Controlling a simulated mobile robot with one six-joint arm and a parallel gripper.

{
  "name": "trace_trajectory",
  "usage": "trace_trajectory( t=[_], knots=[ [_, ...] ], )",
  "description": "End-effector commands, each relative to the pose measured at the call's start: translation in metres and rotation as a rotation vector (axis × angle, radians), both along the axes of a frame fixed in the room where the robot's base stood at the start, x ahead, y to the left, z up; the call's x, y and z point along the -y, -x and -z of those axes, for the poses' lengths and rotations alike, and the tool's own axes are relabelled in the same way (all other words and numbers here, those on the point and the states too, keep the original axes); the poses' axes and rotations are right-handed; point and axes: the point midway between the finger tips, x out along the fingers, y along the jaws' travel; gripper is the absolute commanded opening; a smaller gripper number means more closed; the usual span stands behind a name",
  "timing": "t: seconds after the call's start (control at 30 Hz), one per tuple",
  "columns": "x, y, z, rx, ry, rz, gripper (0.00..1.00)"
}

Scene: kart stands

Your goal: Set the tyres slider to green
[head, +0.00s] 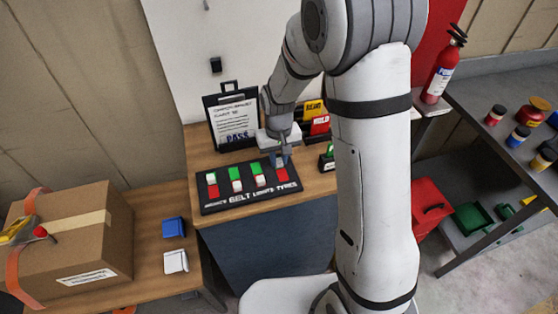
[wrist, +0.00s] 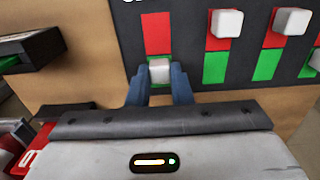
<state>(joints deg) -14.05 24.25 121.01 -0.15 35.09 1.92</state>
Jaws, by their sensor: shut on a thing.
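The dark slider panel (head: 222,203) lies on the wooden counter, with labels including BELT, LIGHTS and TYRES. The tyres slider is the rightmost in the head view; its red part (head: 282,175) is uncovered on the near side. In the wrist view its red part (wrist: 157,33) is bare. Its white knob (wrist: 159,70) sits over the green end, with a sliver of green (wrist: 141,80) beside it. My gripper (head: 280,160) is shut on this knob, one finger on each side. The fingers (wrist: 159,84) hide most of the green.
Other white knobs (wrist: 227,22) stand beside it on the panel. A clipboard marked PASS (head: 234,118) and coloured signs (head: 318,124) stand behind. A cardboard box (head: 75,240) and blue (head: 174,227) and white blocks (head: 176,262) are at left.

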Motion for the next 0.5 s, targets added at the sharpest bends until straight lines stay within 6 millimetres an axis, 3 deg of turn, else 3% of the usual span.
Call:
trace_trajectory(
  t=[0.1,0.13,0.2,0.4,0.5],
  knots=[
    [0.0,-0.0038,-0.0022,0.011,-0.004,0.003,0.0],
    [0.0002,-0.0041,-0.0023,0.011,-0.004,0.004,0.21],
    [0.0009,-0.004,-0.0022,0.011,-0.004,0.005,0.26],
    [0.002,-0.0031,-0.0015,0.008,-0.004,0.008,0.42],
    [0.0022,-0.0028,-0.0013,0.007,-0.004,0.008,0.42]
  ],
)
